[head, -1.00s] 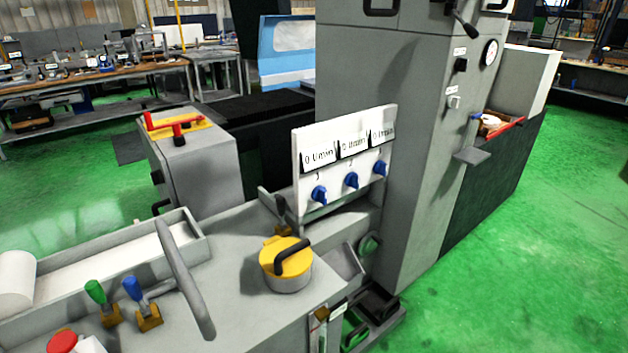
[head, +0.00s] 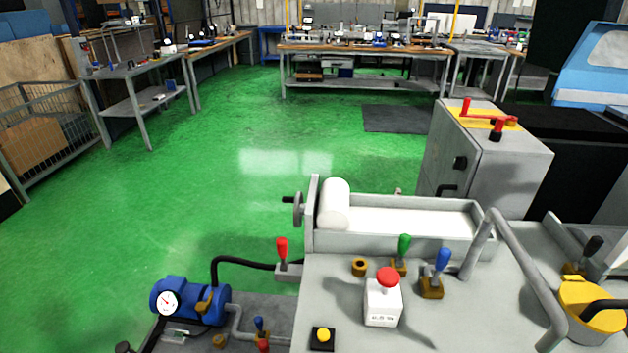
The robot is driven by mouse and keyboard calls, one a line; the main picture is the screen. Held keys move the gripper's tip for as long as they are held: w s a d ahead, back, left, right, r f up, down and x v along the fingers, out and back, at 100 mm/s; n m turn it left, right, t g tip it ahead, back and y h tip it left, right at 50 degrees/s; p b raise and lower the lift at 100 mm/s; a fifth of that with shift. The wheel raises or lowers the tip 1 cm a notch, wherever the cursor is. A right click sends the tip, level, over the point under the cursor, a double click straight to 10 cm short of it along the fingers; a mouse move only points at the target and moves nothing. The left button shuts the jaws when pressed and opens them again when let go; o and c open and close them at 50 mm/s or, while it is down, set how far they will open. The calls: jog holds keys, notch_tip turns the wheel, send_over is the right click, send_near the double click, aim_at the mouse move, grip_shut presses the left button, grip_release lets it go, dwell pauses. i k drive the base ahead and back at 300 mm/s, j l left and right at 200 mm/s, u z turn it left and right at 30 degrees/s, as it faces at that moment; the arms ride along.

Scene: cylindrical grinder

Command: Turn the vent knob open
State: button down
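I cannot tell which part is the vent knob; no readable label marks it. Candidates in the head view are a small brass round fitting (head: 359,267) on the machine top and a black round knob (head: 460,163) on the grey cabinet's side. A blue pump or motor (head: 206,299) with a white gauge (head: 167,303) and a brass fitting on it stands at the lower left of the machine. Red (head: 282,249), green (head: 403,246) and blue (head: 442,261) levers stand upright or slightly tilted. My gripper is not in view.
A red mushroom button on a white box (head: 382,304) and a yellow button (head: 323,336) are near the front. A grey curved handle (head: 519,265) rises at right beside a yellow cap (head: 590,312). A long tray (head: 460,242) lies behind. Green floor (head: 190,200) at left is clear.

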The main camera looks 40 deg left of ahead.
aim_at(201, 307)
jog(key=j+u, duration=0.7)
jog(key=u, duration=0.15)
jog(key=j+u, duration=0.45)
jog(key=i+j, duration=0.1)
jog(key=j, duration=0.25)
jog(key=j+u, duration=0.15)
jog(key=j, duration=0.15)
jog(key=i+j, duration=0.15)
jog(key=j, duration=0.2)
jog(key=k+l, duration=0.1)
jog(key=i+j, duration=0.1)
